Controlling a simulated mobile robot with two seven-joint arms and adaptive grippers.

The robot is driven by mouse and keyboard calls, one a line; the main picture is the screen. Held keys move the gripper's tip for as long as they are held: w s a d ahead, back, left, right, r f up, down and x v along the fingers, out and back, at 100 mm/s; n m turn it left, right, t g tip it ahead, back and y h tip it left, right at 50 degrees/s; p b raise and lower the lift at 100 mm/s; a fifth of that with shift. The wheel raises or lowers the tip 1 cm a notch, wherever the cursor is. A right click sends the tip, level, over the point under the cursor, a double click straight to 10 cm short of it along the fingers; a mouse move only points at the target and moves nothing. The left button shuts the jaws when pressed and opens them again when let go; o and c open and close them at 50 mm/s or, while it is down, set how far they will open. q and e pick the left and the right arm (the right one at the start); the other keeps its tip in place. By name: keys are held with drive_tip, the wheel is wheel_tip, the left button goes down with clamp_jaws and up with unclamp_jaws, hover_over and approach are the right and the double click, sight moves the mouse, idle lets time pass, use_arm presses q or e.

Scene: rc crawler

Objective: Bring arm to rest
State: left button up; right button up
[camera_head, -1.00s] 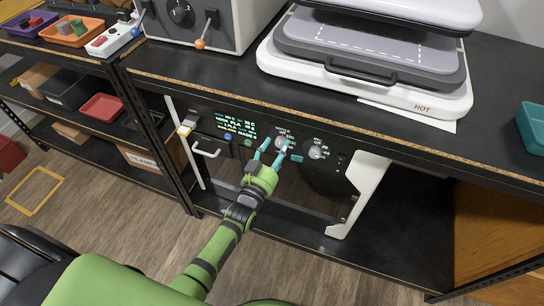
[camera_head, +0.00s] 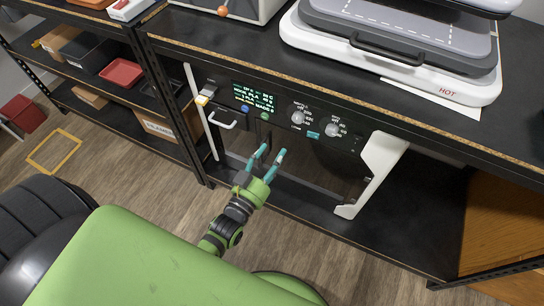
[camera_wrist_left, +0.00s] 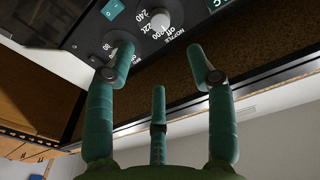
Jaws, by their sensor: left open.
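My left gripper (camera_head: 267,158) is open and empty in the head view, in front of the black control panel (camera_head: 290,143) below the bench top. Its teal fingers sit just below the panel's knobs and look apart from them. In the left wrist view the open fingers (camera_wrist_left: 168,62) point toward the panel, with a nozzle knob (camera_wrist_left: 153,22) beyond them. My left arm (camera_head: 232,215) is green with dark bands and reaches up from the lower middle of the head view. My right gripper is not in view.
The panel has a lit display (camera_head: 254,97), a handle (camera_head: 222,121) and a white side bracket (camera_head: 376,168). A white heat press (camera_head: 420,80) marked HOT stands on the bench top. Shelves with a red tray (camera_head: 121,73) are at left. Floor (camera_head: 130,180) is open at lower left.

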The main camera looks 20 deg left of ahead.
use_arm(q)
drive_tip(key=shift+f, duration=0.1)
drive_tip(key=s+f+g+p, duration=0.2)
drive_tip(key=s+f+g, duration=0.4)
drive_tip(key=f, duration=0.6)
drive_tip(key=s+f+g+p, duration=0.2)
drive_tip(key=s+f+g, duration=0.2)
drive_tip(key=s+f, duration=0.6)
drive_tip(key=s+a+f+g, duration=0.1)
drive_tip(key=s+f+g, duration=0.1)
drive_tip(key=s, duration=0.4)
drive_tip(key=s+a+f+g+y+p, duration=0.1)
drive_tip(key=s+a+f+g, duration=0.1)
drive_tip(key=s+f, duration=0.3)
drive_tip(key=s+a+f+g, duration=0.1)
drive_tip(key=s+f+g, duration=0.2)
drive_tip(key=s, duration=0.5)
drive_tip(key=shift+s+a+f+n+g+y, duration=0.3)
drive_tip(key=shift+s+a+f+n+g, duration=0.1)
drive_tip(key=shift+f, duration=0.2)
